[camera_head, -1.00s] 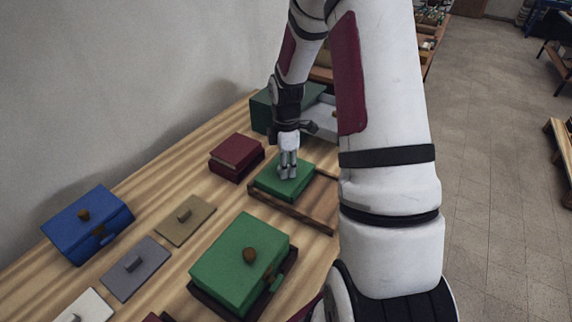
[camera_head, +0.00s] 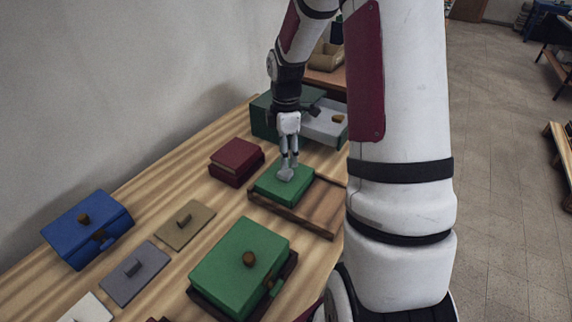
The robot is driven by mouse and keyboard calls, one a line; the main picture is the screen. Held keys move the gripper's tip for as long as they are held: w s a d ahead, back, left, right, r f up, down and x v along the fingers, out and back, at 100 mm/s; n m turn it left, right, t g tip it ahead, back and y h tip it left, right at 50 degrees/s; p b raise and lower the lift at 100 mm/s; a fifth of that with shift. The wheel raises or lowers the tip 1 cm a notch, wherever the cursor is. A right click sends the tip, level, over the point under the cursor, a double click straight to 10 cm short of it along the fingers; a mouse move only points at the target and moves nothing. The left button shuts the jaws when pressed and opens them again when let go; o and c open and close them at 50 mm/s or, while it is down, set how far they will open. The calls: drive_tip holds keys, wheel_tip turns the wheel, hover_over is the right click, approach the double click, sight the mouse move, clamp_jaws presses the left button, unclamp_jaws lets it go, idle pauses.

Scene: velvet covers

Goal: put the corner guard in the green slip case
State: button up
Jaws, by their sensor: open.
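My gripper (camera_head: 289,162) points down over a green block-like cover (camera_head: 271,185) that lies at the left end of a brown wooden tray (camera_head: 300,212). Its jaws are open. A small pale grey piece (camera_head: 285,174), possibly the corner guard, shows at the fingertips on top of the green cover; I cannot tell whether the fingers touch it. A green case (camera_head: 263,119) with a pale grey drawer-like part (camera_head: 322,127) showing at its right stands behind, partly hidden by my arm. It may be the green slip case. A larger green box (camera_head: 232,268) with a brown knob is in front.
A dark red box (camera_head: 236,157) stands left of the gripper. A blue box (camera_head: 86,228) with a brown knob is at the far left. A tan plate (camera_head: 186,224) and a grey plate (camera_head: 135,272) with handles lie flat on the striped table. My arm hides the right side.

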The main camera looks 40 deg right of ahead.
drive_tip(key=s+a+r+m+t+h, duration=0.1)
drive_tip(key=s+a+r+m, duration=0.3)
drive_tip(key=r, duration=0.5)
drive_tip(key=s+a+r+m+t, duration=0.1)
drive_tip(key=s+a+r+m, duration=0.1)
drive_tip(key=s+a+r, duration=0.4)
drive_tip(key=s+a+r+m+t, duration=0.1)
drive_tip(key=s+a+r+m, duration=0.1)
drive_tip(key=s, duration=0.4)
drive_tip(key=s+a+r+m+t+y, duration=0.1)
drive_tip(key=s+a+r+m, duration=0.2)
drive_tip(key=s+a+m, duration=0.2)
drive_tip(key=shift+s+a+r+t, duration=0.35)
drive_tip(key=shift+s+a, duration=0.1)
drive_tip(key=shift+a, duration=0.75)
